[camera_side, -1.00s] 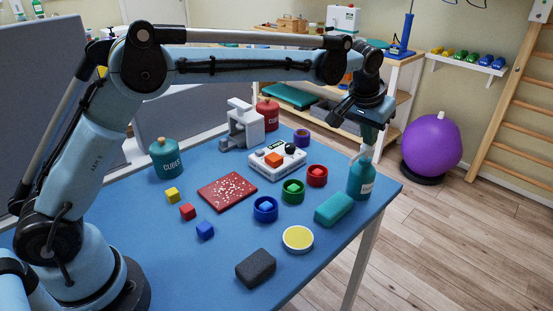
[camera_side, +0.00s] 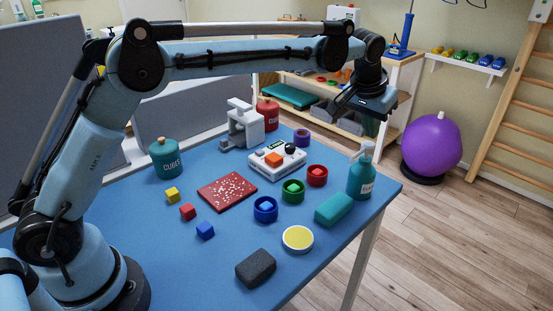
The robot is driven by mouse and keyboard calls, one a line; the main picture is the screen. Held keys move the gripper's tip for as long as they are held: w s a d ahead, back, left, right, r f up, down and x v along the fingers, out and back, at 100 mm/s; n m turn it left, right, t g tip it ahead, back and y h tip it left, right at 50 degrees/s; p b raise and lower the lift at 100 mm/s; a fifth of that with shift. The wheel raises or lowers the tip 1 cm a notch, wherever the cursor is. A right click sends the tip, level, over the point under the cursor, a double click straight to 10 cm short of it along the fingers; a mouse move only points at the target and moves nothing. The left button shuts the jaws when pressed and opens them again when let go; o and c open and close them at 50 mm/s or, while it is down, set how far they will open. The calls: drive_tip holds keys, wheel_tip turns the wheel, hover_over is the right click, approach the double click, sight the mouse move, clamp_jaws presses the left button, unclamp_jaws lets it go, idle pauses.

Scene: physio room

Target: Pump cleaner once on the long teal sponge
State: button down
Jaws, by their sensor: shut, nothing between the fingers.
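The long teal sponge (camera_side: 333,209) lies on the blue table near its right edge. A teal pump bottle (camera_side: 361,178) with a pale pump head stands upright just behind and to the right of the sponge. Its nozzle points left, toward the sponge's side. The label is too small to read fully. My gripper (camera_side: 378,118) is above the bottle, shut and empty, clear of the pump head. Whether any cleaner lies on the sponge is too small to tell.
Left of the sponge are red (camera_side: 316,175), green (camera_side: 292,190) and blue (camera_side: 265,208) round holders and a yellow-topped round tin (camera_side: 298,239). A dark grey block (camera_side: 256,268) lies at the front. A white device (camera_side: 277,160) stands behind. The table's right edge is close to the bottle.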

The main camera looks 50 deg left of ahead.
wheel_tip(320, 180, up, 6)
drive_tip(key=shift+f, duration=0.1)
idle(0.4)
drive_tip(key=s+a+r+t, duration=0.1)
drive_tip(key=s+a, duration=0.3)
drive_tip(key=s, duration=0.3)
drive_tip(key=s+a+r, duration=0.1)
drive_tip(key=s+a, duration=0.4)
drive_tip(key=s, duration=0.2)
drive_tip(key=s+a+f+t, duration=0.1)
drive_tip(key=s+a+f, duration=0.3)
drive_tip(key=s+f, duration=0.6)
drive_tip(key=s, duration=0.4)
drive_tip(key=shift+s+f+t, duration=0.25)
drive_tip(key=shift+s+t, duration=0.05)
